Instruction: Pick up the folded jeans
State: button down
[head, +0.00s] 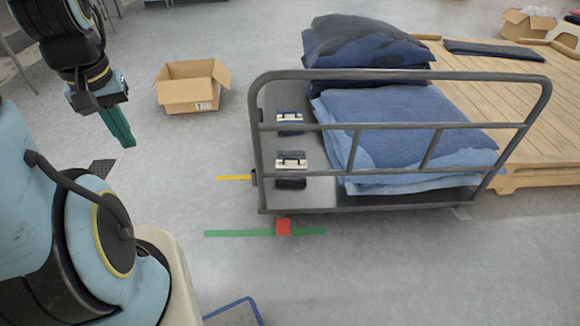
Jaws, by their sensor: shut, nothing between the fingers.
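Folded jeans (400,115) in mid and light blue lie in a wide stack on the deck of a grey metal cart (395,203). A second, darker denim pile (365,48) sits behind it at the cart's far side. A flat dark folded piece (493,50) lies on the wooden platform at the upper right. I cannot tell which of these the task means. My gripper (127,140) hangs at the upper left with its green fingers shut and empty, well left of the cart and apart from all the denim.
The cart's rail (400,75) stands in front of and above the denim stack. Two small clasped items (291,160) lie at the deck's left. An open cardboard box (190,90) stands on the floor between my gripper and the cart. Floor in front is mostly clear, with taped marks.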

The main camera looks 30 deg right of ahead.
aim_at(291, 164)
jog(key=i+j+z, duration=0.35)
jog(key=i+j, duration=0.3)
jog(key=i, duration=0.5)
jog(key=i+j+z, duration=0.35)
jog(key=i+j, duration=0.65)
